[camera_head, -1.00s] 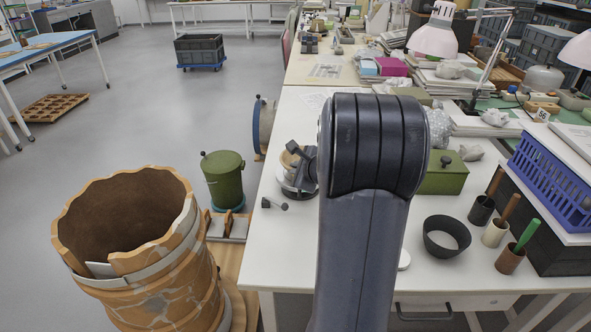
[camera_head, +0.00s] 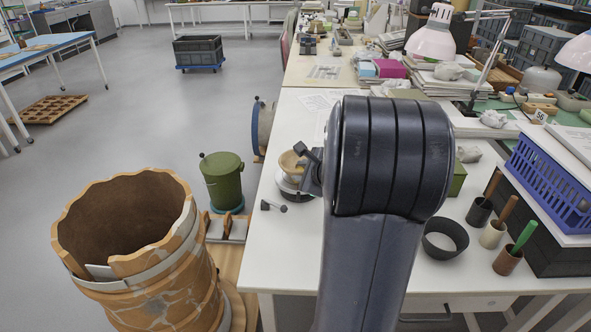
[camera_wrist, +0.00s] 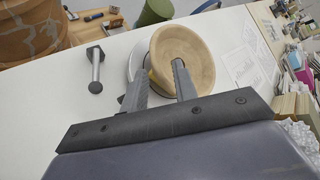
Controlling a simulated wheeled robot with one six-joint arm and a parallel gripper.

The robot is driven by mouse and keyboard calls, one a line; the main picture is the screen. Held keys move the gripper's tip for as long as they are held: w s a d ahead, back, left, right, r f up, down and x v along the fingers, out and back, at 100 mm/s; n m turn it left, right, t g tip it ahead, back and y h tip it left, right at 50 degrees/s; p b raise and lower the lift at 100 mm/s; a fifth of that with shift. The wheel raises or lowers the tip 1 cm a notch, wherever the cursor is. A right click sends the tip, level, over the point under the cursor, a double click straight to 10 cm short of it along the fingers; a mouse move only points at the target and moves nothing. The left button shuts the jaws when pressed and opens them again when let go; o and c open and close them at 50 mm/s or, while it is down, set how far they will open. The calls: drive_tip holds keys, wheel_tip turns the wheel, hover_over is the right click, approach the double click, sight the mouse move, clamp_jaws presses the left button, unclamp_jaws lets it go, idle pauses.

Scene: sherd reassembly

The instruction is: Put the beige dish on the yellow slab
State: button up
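The beige dish (camera_head: 290,163) is on a round white stand (camera_head: 287,182) with a dark base, near the table's left edge. In the wrist view the dish (camera_wrist: 198,50) is a round bowl with its hollow side in sight. My gripper (camera_wrist: 160,68) is at its near rim: one finger reaches over the hollow, the other stands outside the wall. A clear gap shows between the fingers, so it looks open. In the head view my gripper (camera_head: 306,163) is partly hidden by my arm. I cannot make out a yellow slab for certain.
A large patched vessel (camera_head: 140,250) and a green canister (camera_head: 223,180) stand left of the table.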

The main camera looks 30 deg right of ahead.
drive_tip(key=p+v, duration=0.1)
drive_tip(key=v, duration=0.6)
drive_tip(key=shift+s+r, duration=0.15)
drive_tip(key=shift+s, duration=0.05)
